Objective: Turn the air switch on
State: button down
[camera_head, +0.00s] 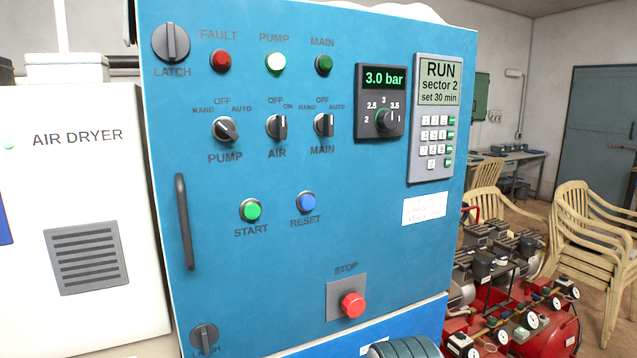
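The air switch (276,127) is a black rotary knob with a grey base on the blue control panel (370,235). It sits in the middle of a row of three, above the label AIR. OFF is printed above it and ON to its upper right. Its handle stands close to upright, toward OFF; the exact angle is hard to tell. The pump switch (226,129) on its left is tilted toward the upper left. The main switch (324,125) on its right is near upright. My gripper does not show, and nothing touches the air switch.
Below are the green start button (251,211), blue reset button (307,202) and red stop button (352,305). A pressure dial (383,105) and keypad unit (432,118) are to the right. A handle (184,222) protrudes at left. The white air dryer (75,200) stands beside the panel.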

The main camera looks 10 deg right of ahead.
aim_at(277, 125)
jog(key=u, duration=0.4)
jog(key=k, duration=1)
jog(key=z, duration=0.3)
jog(key=i, duration=0.6)
jog(key=z, duration=0.15)
